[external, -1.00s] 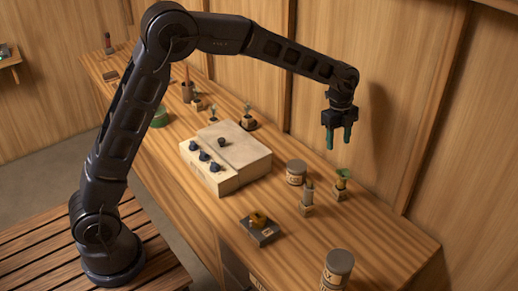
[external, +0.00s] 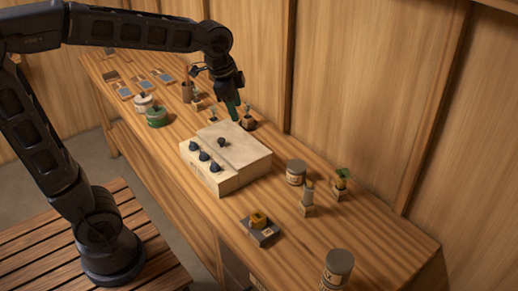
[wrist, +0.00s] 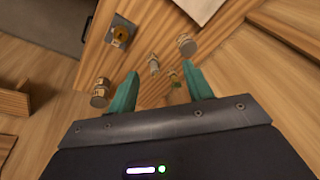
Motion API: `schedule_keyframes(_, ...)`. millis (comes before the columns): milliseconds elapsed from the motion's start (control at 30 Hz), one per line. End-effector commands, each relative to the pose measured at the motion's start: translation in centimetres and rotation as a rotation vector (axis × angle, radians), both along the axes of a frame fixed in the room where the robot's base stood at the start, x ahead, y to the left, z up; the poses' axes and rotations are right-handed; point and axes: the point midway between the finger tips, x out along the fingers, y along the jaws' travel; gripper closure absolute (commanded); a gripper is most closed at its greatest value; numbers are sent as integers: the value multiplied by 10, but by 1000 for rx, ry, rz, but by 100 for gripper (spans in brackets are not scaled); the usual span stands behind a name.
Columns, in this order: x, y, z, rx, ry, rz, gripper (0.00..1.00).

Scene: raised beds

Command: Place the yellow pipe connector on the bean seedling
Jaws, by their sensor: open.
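The yellow pipe connector (external: 258,219) sits on a small dark square tray (external: 262,233) near the front of the bench. It also shows in the wrist view (wrist: 121,33). A leafy green seedling in a small wooden block pot (external: 342,181) stands at the right. Smaller seedlings (external: 248,118) stand behind the pale box, and I cannot tell for sure which one is the bean. My gripper (external: 233,107) is open and empty, raised near the back of the pale box, away from the connector. Its teal fingers frame the wrist view (wrist: 159,69).
A pale box with dark knobs (external: 226,157) fills the middle of the bench. Labelled cans (external: 296,172) (external: 338,265) and a block with a grey upright piece (external: 307,201) stand at the right. A green tin (external: 157,117) is at the left. A wooden wall runs behind.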

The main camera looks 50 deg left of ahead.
Motion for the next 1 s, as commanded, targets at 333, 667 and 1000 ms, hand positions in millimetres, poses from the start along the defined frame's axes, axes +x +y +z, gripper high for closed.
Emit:
schedule_keyframes(333,-109,35,-7,-76,-71,347,49)
schedule_keyframes(667,-186,54,-36,-160,-125,623,49)
schedule_keyframes(1000,-203,58,-45,-183,-136,692,49)
